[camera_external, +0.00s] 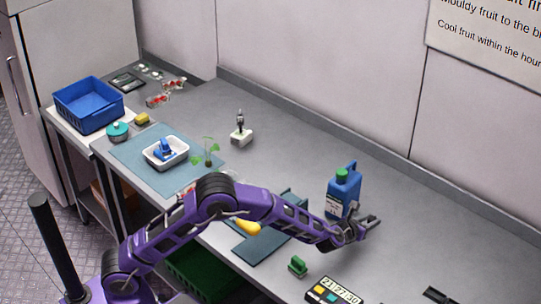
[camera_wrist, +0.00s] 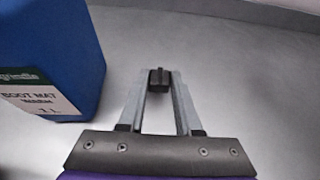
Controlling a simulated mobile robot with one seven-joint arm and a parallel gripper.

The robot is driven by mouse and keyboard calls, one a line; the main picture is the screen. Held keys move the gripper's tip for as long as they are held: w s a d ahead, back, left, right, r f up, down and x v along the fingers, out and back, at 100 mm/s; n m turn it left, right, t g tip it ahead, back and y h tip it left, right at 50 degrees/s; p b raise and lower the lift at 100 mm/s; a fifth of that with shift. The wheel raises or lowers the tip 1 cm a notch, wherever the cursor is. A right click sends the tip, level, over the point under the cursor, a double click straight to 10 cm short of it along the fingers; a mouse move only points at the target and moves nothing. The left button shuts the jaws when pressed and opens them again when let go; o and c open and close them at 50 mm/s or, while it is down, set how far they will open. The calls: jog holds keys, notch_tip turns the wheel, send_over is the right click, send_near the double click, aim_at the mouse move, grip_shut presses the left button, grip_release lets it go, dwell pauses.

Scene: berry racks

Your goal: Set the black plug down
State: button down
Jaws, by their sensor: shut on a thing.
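The black plug (camera_wrist: 159,77) is a small dark block between the fingertips of my gripper (camera_wrist: 159,86) in the wrist view. My gripper is shut on it. In the camera_external view my gripper (camera_external: 370,225) is over the right part of the grey worktop, just right of the blue jug; the plug is too small there to tell from the fingers. The wrist view does not clearly show how high the plug is above the worktop.
A blue jug (camera_external: 344,190) with a green cap stands close to my gripper; it also fills the left of the wrist view (camera_wrist: 60,50). A green block (camera_external: 298,266) and a timer (camera_external: 333,291) are nearer the front edge.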

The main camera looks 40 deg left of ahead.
jog(key=shift+f, duration=0.6)
jog(key=shift+f, duration=0.2)
jog(key=c, duration=0.6)
grip_release()
jog(key=shift+r, duration=0.25)
jog(key=v, duration=1.2)
